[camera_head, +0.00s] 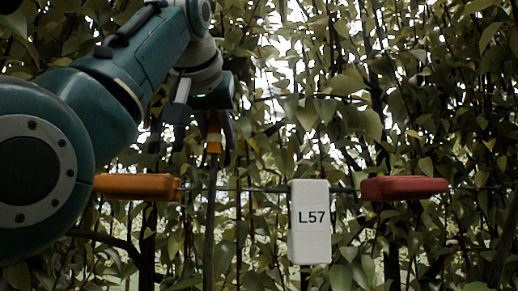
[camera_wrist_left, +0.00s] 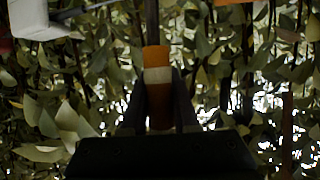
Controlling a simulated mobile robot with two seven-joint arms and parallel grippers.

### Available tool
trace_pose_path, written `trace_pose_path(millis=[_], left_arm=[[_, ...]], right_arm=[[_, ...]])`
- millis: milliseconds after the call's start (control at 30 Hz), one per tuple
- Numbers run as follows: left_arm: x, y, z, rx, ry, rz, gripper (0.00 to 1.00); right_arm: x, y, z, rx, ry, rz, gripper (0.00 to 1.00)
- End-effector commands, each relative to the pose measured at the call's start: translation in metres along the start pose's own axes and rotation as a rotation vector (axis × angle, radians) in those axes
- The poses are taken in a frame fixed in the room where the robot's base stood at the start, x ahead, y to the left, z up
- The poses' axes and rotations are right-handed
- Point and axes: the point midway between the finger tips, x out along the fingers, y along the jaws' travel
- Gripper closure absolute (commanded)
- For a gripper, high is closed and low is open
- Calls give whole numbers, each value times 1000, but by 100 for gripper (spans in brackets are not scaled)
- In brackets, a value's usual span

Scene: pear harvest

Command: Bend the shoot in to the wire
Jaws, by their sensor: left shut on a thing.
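My left gripper (camera_head: 214,130) reaches in from the upper left, above the wire. In the left wrist view the left gripper (camera_wrist_left: 158,105) has its dark fingers on both sides of an orange sleeve (camera_wrist_left: 158,60) with a pale band, shut on it. The sleeve sits around the shoot, a thin brown stem (camera_head: 210,215) that runs down past the wire in the head view. The stem (camera_wrist_left: 152,22) also shows beyond the sleeve in the wrist view. The wire (camera_head: 255,190) runs level across the head view. I cannot tell whether shoot and wire touch. My right gripper is not in view.
On the wire are an orange clip (camera_head: 137,186) at left, a white tag marked L57 (camera_head: 310,222) in the middle and a red clip (camera_head: 404,189) at right. Dense leaves and stems fill the background. My left arm covers the left side.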

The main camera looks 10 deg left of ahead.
Motion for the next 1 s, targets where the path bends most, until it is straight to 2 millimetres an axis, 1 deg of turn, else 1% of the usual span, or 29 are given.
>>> trace_pose_path(millis=[100, 367, 400, 633, 867, 1000], left_arm=[[4, -2, -1, -4, -6, -1, 100], [4, -3, -1, -5, -5, -4, 100], [4, -3, -1, -5, -6, -4, 67], [4, -2, -1, -4, -6, -2, 42], [3, -2, -1, -4, -6, -1, 42], [2, -4, -5, -4, -5, -1, 42]], right_arm=[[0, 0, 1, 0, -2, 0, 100], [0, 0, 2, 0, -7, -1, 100], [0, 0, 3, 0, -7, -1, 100], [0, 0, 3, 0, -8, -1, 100], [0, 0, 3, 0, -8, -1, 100], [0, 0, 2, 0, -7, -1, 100]])
